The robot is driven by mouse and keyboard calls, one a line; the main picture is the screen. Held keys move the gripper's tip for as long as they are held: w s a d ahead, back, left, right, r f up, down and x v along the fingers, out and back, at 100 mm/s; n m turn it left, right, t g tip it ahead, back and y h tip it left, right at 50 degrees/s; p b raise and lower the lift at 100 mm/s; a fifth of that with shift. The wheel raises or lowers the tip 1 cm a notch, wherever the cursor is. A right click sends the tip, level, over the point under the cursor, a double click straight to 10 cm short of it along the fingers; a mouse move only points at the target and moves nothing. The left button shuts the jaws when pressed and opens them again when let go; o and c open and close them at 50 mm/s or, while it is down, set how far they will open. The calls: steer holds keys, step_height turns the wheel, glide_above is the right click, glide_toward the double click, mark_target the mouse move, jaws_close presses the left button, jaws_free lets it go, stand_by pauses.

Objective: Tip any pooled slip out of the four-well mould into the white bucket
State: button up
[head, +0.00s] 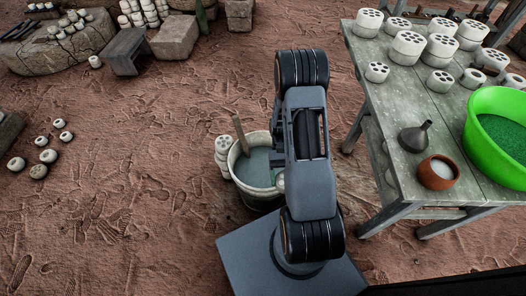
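The white bucket (241,181) stands on the ground left of my arm, with grey-blue slip inside and a wooden stick leaning on its rim. My arm covers its right part. Several round white moulds with dark wells stand on the table, such as one at the front left (377,72) and a taller one (408,46). I cannot tell which has four wells, or whether any slip pools in them. A pale piece (280,182) shows at the bucket's right edge beside my arm; I cannot tell what it is. My gripper is hidden behind my arm.
The weathered table (395,165) is at the right, with a dark funnel (415,137), a clay bowl (437,172) and a green basin (480,147). A stack of white moulds (224,143) stands against the bucket's left side.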

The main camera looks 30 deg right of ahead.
steer(key=w+a+f+m+t+y+b, duration=0.2)
steer(key=w+f+m+t+y+b, duration=0.15)
steer(key=w+m+t, duration=0.2)
steer(key=w+a+f+m+t+y+b, duration=0.2)
steer(key=w+a+m+t+y, duration=0.1)
steer(key=w+m+t+y, duration=0.25)
steer(key=w+d+m+t+y+p, duration=0.1)
steer(key=w+d+m+t+y, duration=0.1)
steer(key=m, duration=1.2)
steer(key=w+d+f+m+t+y+p, duration=0.1)
steer(key=w+d+m+t, duration=0.4)
steer(key=m, duration=1)
steer(key=shift+w+t+y+p, duration=0.5)
steer(key=shift+w+t+p, duration=0.3)
steer(key=shift+w+t, duration=0.25)
